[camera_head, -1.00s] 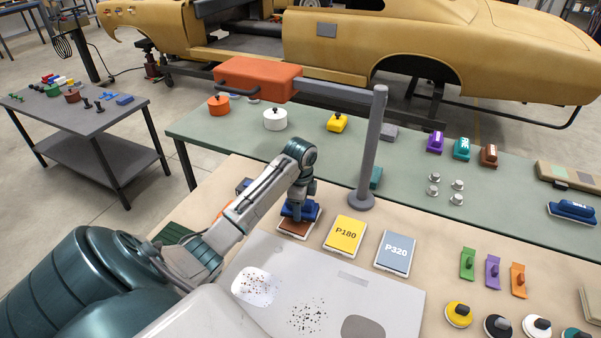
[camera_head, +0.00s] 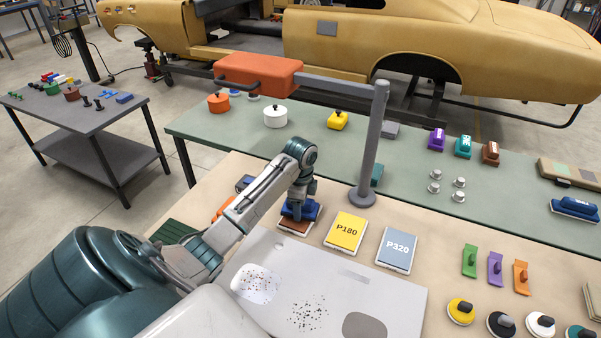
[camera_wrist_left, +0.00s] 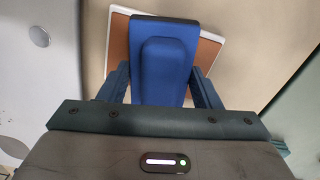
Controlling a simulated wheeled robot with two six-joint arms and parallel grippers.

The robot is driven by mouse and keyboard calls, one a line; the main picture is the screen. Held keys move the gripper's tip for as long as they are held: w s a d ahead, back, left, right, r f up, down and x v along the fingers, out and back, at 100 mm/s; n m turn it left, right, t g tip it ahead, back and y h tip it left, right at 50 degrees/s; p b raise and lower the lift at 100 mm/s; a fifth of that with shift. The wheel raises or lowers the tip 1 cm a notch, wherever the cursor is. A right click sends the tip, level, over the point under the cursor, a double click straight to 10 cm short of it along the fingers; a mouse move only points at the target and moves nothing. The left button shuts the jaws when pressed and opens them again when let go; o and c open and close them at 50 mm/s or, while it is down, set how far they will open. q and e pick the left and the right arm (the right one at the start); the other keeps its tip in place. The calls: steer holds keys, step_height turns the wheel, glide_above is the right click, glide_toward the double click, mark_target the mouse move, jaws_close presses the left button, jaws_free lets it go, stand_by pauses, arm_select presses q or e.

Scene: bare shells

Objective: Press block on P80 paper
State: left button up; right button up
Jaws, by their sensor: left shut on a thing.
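A blue block (camera_head: 309,210) sits on a brown sheet with a white border (camera_head: 293,228), left of the yellow P180 sheet (camera_head: 346,229). No label shows on the brown sheet; the block and gripper cover part of it. My left gripper (camera_head: 299,212) points down and is shut on the block. In the left wrist view the blue block (camera_wrist_left: 163,60) lies between the two fingers (camera_wrist_left: 161,88), over the brown sheet (camera_wrist_left: 206,55). The block appears to touch the sheet. My right gripper is not in view.
A grey-blue P320 sheet (camera_head: 396,250) lies right of P180. A light panel (camera_head: 330,285) with speckled patches lies in front. A grey post (camera_head: 372,150) stands behind the sheets, its arm bearing an orange box (camera_head: 258,77). Coloured tools (camera_head: 495,268) lie at the right.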

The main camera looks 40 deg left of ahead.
arm_select(q)
steer(key=shift+f, duration=0.5)
stand_by(1.2)
steer(key=shift+s+f+p, duration=0.1)
steer(key=shift+p, duration=0.3)
stand_by(1.0)
step_height(320, 180, up, 7)
steer(key=p, duration=0.8)
stand_by(0.5)
